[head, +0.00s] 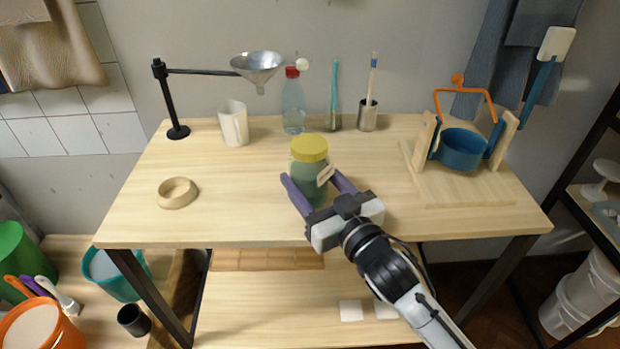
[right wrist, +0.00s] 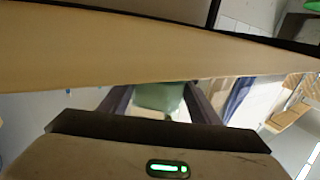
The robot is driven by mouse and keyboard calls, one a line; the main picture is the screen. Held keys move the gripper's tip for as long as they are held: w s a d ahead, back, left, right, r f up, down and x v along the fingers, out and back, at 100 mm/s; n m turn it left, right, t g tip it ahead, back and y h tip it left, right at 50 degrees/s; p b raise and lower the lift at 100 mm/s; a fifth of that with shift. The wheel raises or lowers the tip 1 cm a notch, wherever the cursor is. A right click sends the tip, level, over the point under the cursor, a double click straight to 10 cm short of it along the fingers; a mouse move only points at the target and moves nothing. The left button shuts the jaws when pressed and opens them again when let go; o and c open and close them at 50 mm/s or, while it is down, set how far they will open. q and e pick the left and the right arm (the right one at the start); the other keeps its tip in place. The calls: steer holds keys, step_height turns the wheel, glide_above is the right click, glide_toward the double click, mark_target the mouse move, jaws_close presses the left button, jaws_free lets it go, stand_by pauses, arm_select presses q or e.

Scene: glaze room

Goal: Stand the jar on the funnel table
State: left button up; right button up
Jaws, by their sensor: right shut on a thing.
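The jar (head: 309,168) has a yellow lid and a greenish see-through body with a pale tag on its side. It stands upright over the front middle of the funnel table (head: 240,215); I cannot tell whether its base touches the top. My right gripper (head: 308,176) has its purple fingers on either side of the jar and is shut on it. In the right wrist view the green jar body (right wrist: 158,97) shows between the fingers. The metal funnel (head: 258,67) hangs from a black stand (head: 176,130) at the back left. My left gripper is not in view.
A wooden ring (head: 177,192) lies at the left. A white mug (head: 233,123), a clear bottle (head: 293,105) and two cups with tools stand along the back. A wooden frame holding a blue pot (head: 462,150) stands at the right. The table's front left is bare.

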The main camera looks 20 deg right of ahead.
steer(key=o, duration=1.6)
steer(key=shift+f, duration=0.1)
steer(key=shift+s, duration=0.1)
steer(key=s, duration=0.3)
steer(key=s+d, duration=0.1)
steer(key=s, duration=0.2)
steer(key=s+d, duration=0.1)
steer(key=s, duration=0.3)
steer(key=shift+b, duration=0.4)
steer(key=shift+s+d, duration=0.15)
steer(key=shift+s, duration=0.65)
